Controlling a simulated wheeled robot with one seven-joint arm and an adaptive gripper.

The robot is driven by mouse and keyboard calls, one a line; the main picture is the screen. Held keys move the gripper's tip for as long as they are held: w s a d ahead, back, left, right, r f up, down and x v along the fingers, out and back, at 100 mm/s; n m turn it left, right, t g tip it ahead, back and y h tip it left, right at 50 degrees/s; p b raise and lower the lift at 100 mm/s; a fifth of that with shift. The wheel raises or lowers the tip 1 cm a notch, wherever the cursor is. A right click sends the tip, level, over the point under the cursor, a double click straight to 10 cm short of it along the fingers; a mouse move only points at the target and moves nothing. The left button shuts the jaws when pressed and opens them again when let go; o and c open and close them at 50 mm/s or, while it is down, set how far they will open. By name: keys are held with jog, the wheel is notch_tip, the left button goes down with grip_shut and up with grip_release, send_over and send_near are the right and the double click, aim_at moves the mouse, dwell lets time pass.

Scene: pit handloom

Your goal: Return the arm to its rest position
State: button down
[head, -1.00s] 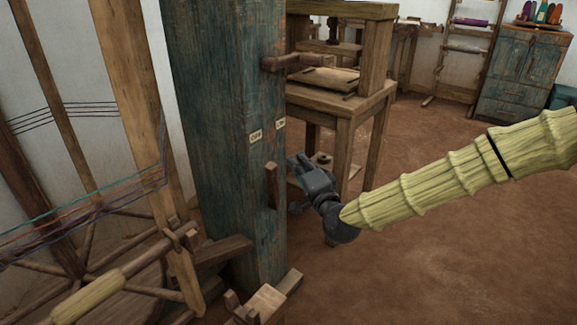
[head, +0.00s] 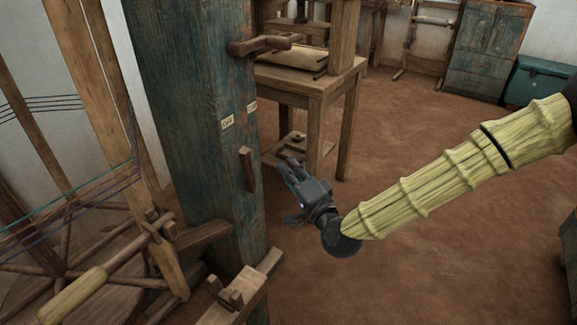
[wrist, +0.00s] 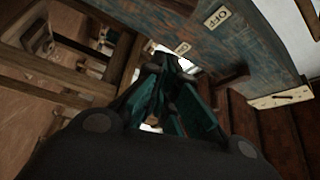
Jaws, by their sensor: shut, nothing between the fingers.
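My gripper (head: 287,168) is at the middle of the head view, at the end of my bamboo-like arm that comes in from the right. It is a dark grey gripper, shut and empty, and points up and left, just right of the blue-green post. In the wrist view my gripper's teal fingers (wrist: 165,80) come together, with nothing held between them. The blue-green wooden post (head: 195,130) also fills the upper right of the wrist view (wrist: 225,45). Small labels are fixed on the post, and one reads OFF (wrist: 217,16).
A wooden lever (head: 265,45) and a wooden peg (head: 247,169) stick out from the post. A wooden table (head: 318,85) stands behind my gripper. The loom frame with coloured threads (head: 80,190) is at left. Brown floor (head: 450,240) is open at right. A teal chest (head: 540,82) stands farther back.

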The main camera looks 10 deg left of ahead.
jog(key=s+d+f+n+g+h, duration=0.1)
jog(key=s+d+f+g+h, duration=0.2)
jog(key=f, duration=0.6)
jog(key=s+d+f+n+g, duration=0.1)
jog(key=s+d+f, duration=0.1)
jog(key=s+f, duration=0.5)
jog(key=s+d+f+n+g+h, duration=0.1)
jog(key=s+d+f+g+h, duration=0.15)
jog(key=f, duration=0.85)
jog(key=s+d+f+n+g+h, duration=0.2)
jog(key=s+d+f+g+h, duration=0.1)
jog(key=s+d+f, duration=0.6)
jog(key=s+d+f+n+g+h, duration=0.1)
jog(key=s+d+f+g+h, duration=0.4)
jog(key=s+d, duration=0.6)
jog(key=s+d+f+y, duration=0.1)
jog(key=s+d+f, duration=0.1)
jog(key=s+d, duration=0.4)
notch_tip(320, 180, up, 33)
jog(key=p, duration=3.2)
jog(key=shift+d+n+p, duration=0.25)
jog(key=shift+n+p, duration=0.05)
jog(key=shift+p, duration=0.1)
